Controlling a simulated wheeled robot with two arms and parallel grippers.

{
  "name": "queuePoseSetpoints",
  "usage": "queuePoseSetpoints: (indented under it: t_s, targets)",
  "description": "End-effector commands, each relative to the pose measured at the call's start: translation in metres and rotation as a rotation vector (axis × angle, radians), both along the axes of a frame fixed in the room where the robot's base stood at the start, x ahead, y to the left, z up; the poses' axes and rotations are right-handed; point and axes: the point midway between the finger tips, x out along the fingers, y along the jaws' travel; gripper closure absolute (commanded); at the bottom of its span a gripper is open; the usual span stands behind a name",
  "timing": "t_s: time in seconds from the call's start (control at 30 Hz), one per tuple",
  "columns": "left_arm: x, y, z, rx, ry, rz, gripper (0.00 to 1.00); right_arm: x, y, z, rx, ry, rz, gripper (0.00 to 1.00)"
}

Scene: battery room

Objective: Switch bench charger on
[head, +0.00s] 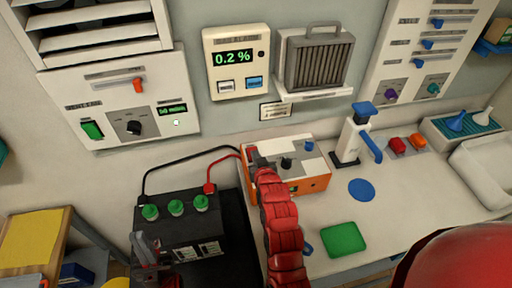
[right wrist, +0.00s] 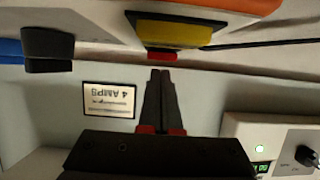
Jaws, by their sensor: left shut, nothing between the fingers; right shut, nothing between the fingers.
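The bench charger (head: 312,184), an orange box with a pale top and a black knob (head: 286,163), sits on the bench. My right gripper (head: 252,153) is shut and empty over the charger's left back part, covering what lies beneath it. In the right wrist view, which is upside down, a yellow part in a dark frame (right wrist: 172,34) with a red edge shows. The shut right fingertips (right wrist: 161,72) are close to that red edge; I cannot tell whether they touch. My left gripper (head: 146,246) is shut and empty, in front of the black battery (head: 180,232).
A black and a red cable run from the battery to the charger. A "4 AMPS" card (right wrist: 108,101) is on the wall behind. A blue-handled press (head: 352,138) stands right of the charger. A green pad (head: 344,240) and a blue disc (head: 361,190) lie in front.

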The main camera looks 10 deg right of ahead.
Motion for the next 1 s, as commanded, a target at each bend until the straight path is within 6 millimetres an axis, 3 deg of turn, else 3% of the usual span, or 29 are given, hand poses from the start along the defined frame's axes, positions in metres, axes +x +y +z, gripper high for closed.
queuePoseSetpoints:
  t_s: [0.47, 0.67, 0.8, 0.87, 1.0]
  targets:
    - [0.000, 0.000, 0.001, 0.000, 0.000, 0.000, 1.00, -0.001, 0.000, -0.006, 0.000, -0.004, 0.000, 1.00]
    - [0.000, 0.000, -0.021, 0.000, 0.000, 0.000, 1.00, -0.002, 0.000, -0.018, 0.000, -0.046, 0.000, 1.00]
    - [0.000, 0.000, -0.050, 0.000, 0.001, 0.000, 1.00, -0.004, 0.000, -0.029, -0.003, -0.119, 0.000, 1.00]
    - [0.000, 0.000, -0.041, 0.000, 0.002, 0.000, 1.00, -0.004, 0.000, -0.017, -0.002, -0.128, -0.001, 1.00]
    - [0.000, 0.000, -0.039, 0.000, 0.000, 0.000, 1.00, -0.004, 0.000, -0.017, -0.002, -0.124, -0.001, 1.00]
